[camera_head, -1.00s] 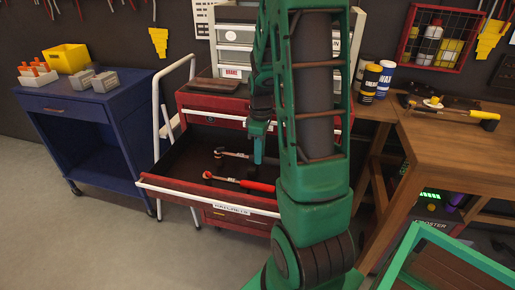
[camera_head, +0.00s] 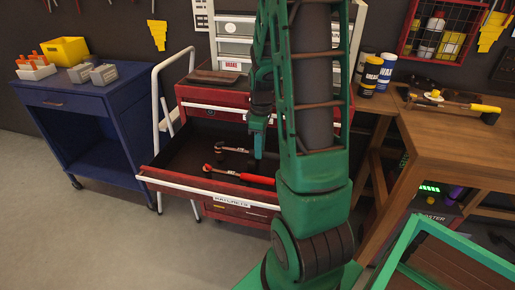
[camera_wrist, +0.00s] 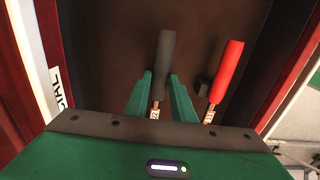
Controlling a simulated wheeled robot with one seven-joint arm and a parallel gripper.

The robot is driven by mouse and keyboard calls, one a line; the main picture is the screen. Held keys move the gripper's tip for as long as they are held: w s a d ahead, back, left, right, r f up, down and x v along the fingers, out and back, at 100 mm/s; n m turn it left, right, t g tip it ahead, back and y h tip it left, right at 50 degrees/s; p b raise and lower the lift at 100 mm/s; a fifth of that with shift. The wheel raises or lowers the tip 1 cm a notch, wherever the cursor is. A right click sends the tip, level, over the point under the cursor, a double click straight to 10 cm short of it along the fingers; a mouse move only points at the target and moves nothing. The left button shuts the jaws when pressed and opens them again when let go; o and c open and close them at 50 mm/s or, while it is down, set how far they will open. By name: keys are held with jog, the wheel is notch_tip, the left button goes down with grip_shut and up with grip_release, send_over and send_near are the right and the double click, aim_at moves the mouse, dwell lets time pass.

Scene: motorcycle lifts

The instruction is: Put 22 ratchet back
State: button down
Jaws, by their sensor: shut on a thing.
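A ratchet with a dark grey handle (camera_wrist: 165,58) lies in the open red drawer (camera_head: 172,160). Its metal end carries a small white tag (camera_wrist: 154,110), which seems to read 22. My gripper (camera_wrist: 160,88) is shut on this ratchet, with one green finger on each side of the handle. In the head view my gripper (camera_head: 257,148) is low inside the drawer, and the ratchet's head (camera_head: 221,148) points left. A red-handled ratchet (camera_head: 245,177) lies beside it, nearer the drawer front; it also shows in the wrist view (camera_wrist: 228,72), apart from my fingers.
The drawer front bears a "RATCHETS" label (camera_head: 231,201). A blue cart (camera_head: 90,125) stands left, beyond a white rail (camera_head: 157,105). A wooden bench (camera_head: 450,135) stands right. My arm hides the drawer's right part in the head view.

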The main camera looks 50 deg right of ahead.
jog(key=shift+f, duration=0.45)
dwell(0.7)
jog(key=c, duration=1.4)
grip_release()
jog(key=shift+c, duration=0.2)
jog(key=shift+r, duration=0.1)
notch_tip(320, 180, up, 10)
jog(key=shift+r, duration=0.25)
jog(key=shift+s, duration=0.1)
jog(key=s+a+r+m, duration=0.1)
jog(key=s+a+m, duration=0.5)
jog(key=s, duration=0.3)
jog(key=s+a+r+m, duration=0.1)
jog(key=s+a+m, duration=0.5)
jog(key=s, duration=0.4)
jog(key=shift+s+r, duration=0.2)
jog(key=shift+r, duration=0.2)
